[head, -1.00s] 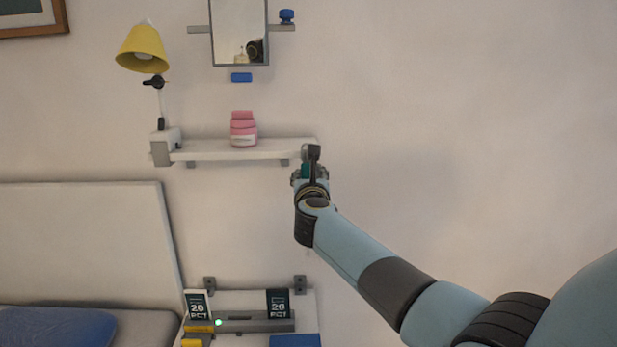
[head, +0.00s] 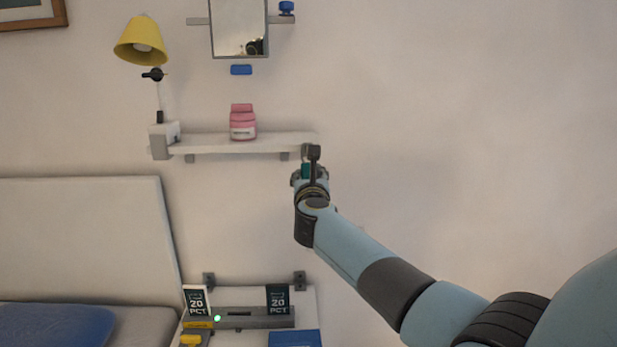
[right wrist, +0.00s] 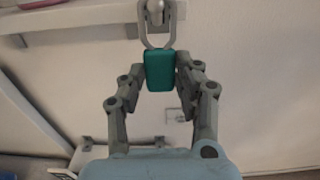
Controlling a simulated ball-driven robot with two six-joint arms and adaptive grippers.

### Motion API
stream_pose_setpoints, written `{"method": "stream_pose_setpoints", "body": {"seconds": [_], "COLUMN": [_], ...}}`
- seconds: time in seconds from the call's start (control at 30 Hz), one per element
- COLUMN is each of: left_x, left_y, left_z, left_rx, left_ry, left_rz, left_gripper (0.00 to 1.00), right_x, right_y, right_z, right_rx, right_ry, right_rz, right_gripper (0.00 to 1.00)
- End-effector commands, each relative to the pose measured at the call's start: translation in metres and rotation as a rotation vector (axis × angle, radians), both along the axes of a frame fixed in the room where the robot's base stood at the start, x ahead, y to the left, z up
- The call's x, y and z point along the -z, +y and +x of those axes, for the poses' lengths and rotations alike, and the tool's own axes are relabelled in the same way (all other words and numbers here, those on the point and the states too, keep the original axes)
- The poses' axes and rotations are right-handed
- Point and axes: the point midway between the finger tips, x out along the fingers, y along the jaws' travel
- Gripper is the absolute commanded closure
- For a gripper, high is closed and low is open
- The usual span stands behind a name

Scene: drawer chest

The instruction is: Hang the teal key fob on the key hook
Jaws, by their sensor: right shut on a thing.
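The teal key fob (right wrist: 159,71) hangs upright between the fingers of my right gripper (right wrist: 160,85), which is shut on it. Its metal ring (right wrist: 146,36) points up in the right wrist view. A grey rounded peg, apparently the key hook (right wrist: 155,7), shows at the top within the ring's outline; I cannot tell whether the ring is around it or only in front of it. In the head view my right gripper (head: 310,173) is just below the shelf's right end, with a bit of teal fob (head: 306,171) showing. My left gripper is not in view.
A mirror (head: 238,28) hangs above. Below is a lower shelf with two dark cards (head: 278,299). The wall to the right is clear.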

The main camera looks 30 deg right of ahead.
Motion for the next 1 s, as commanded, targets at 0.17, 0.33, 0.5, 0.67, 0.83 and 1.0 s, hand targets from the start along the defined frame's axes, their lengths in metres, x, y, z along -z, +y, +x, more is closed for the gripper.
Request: {"method": "stream_pose_setpoints", "body": {"seconds": [0.17,0.33,0.5,0.67,0.83,1.0], "left_x": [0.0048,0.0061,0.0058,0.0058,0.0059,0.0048], "left_y": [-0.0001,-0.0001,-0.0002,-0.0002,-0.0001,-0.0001], "left_z": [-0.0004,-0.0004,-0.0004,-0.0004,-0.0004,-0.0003], "left_rx": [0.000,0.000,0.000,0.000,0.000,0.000], "left_ry": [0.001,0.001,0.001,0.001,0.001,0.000], "left_rz": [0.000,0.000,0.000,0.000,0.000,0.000], "left_gripper": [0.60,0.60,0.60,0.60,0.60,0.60], "right_x": [0.0048,0.0062,0.0058,0.0059,0.0060,0.0061], "right_y": [0.0001,0.0001,0.0000,0.0001,0.0001,0.0011], "right_z": [0.0001,0.0001,0.0001,0.0001,0.0001,-0.0014], "right_rx": [0.000,0.000,0.000,0.000,0.000,0.000], "right_ry": [0.000,0.000,-0.001,0.000,0.000,0.001], "right_rz": [0.000,0.000,-0.001,0.000,0.000,0.001], "right_gripper": [1.00,1.00,0.65,0.44,0.41,0.41]}}
